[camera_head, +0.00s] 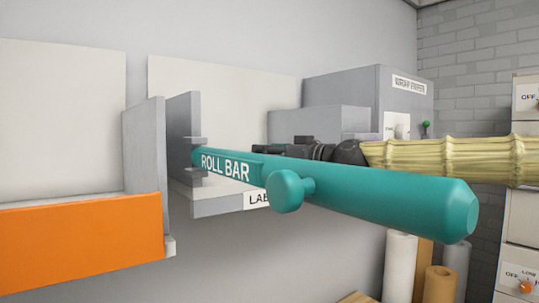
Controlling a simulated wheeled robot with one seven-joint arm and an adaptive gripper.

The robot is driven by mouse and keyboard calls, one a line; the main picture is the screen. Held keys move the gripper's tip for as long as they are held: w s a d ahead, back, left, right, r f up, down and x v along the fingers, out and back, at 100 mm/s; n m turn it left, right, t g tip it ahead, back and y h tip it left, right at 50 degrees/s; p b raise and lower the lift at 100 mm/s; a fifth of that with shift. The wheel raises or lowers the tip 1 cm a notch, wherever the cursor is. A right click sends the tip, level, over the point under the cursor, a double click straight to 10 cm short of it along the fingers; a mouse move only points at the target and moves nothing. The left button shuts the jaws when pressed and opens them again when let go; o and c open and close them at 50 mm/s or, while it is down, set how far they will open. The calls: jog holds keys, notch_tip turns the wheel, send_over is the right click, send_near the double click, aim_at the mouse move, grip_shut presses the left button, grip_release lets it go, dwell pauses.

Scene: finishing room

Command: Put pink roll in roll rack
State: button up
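No pink roll can be made out in this view. A teal bar lettered "ROLL BAR" (385,200) with a round knob (284,190) reaches from a grey bracket towards the lower right. My gripper (268,148) is dark and lies behind the bar, pointing left, with a pale yellow ribbed sleeve on my arm behind it. Its fingertips are small and partly hidden by the bar, so I cannot tell whether they are open or hold anything. Several upright rolls in off-white, tan and grey, one a white roll (399,267), stand low at the right; no rack label is legible there.
An orange-fronted shelf (80,245) is at the left. A grey box (345,90) stands behind my gripper. White cabinets with switches (521,240) are at the right edge.

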jog(key=shift+f, duration=0.15)
jog(key=o, duration=1.1)
jog(key=shift+c, duration=0.2)
jog(key=shift+r, duration=0.3)
jog(key=b+v, duration=0.5)
jog(key=v, duration=0.7)
jog(key=shift+s+f, duration=0.1)
